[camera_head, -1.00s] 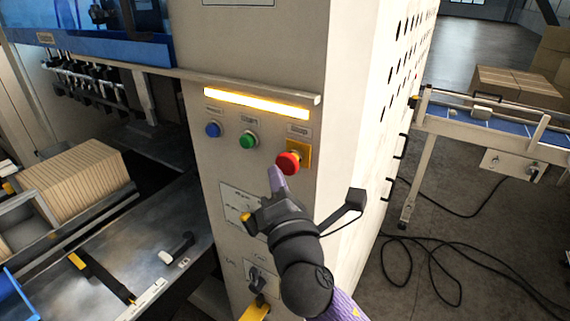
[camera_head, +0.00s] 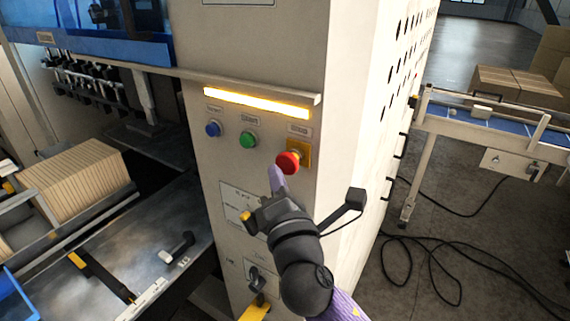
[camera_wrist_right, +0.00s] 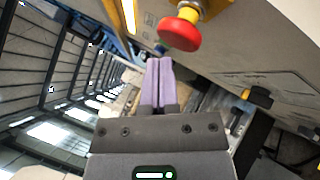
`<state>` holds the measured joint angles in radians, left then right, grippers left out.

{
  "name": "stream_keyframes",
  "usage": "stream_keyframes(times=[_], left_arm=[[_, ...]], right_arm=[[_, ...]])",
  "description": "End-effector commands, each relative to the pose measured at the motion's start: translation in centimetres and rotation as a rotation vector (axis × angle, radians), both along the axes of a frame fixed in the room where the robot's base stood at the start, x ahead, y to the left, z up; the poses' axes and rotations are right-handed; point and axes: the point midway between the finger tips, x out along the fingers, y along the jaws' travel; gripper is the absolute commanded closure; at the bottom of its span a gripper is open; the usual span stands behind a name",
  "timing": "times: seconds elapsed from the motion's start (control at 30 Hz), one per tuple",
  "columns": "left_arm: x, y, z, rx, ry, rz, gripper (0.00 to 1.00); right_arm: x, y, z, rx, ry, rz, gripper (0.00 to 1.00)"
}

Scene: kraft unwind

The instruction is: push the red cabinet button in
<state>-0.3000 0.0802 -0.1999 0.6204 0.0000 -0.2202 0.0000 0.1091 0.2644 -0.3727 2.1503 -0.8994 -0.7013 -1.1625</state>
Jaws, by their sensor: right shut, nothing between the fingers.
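My left gripper is not in view.
A blue button (camera_head: 212,129) and a green button (camera_head: 248,140) sit left of the red one, under a lit yellow bar (camera_head: 257,103). A black rotary switch (camera_head: 257,277) is lower on the cabinet. A conveyor (camera_head: 490,120) stands at right, with cables on the floor.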

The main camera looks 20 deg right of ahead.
Motion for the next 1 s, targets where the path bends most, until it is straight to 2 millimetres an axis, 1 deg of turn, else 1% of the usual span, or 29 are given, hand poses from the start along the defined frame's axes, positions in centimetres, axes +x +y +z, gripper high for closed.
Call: stream_keyframes(times=[0.73, 1.0], left_arm=[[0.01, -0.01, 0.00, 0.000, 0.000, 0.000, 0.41], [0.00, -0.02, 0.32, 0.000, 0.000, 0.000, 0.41]], right_arm=[[0.00, 0.00, 0.00, 0.000, 0.000, 0.000, 1.00], [0.46, -0.63, 0.10, -0.002, 0.000, 0.000, 1.00]])
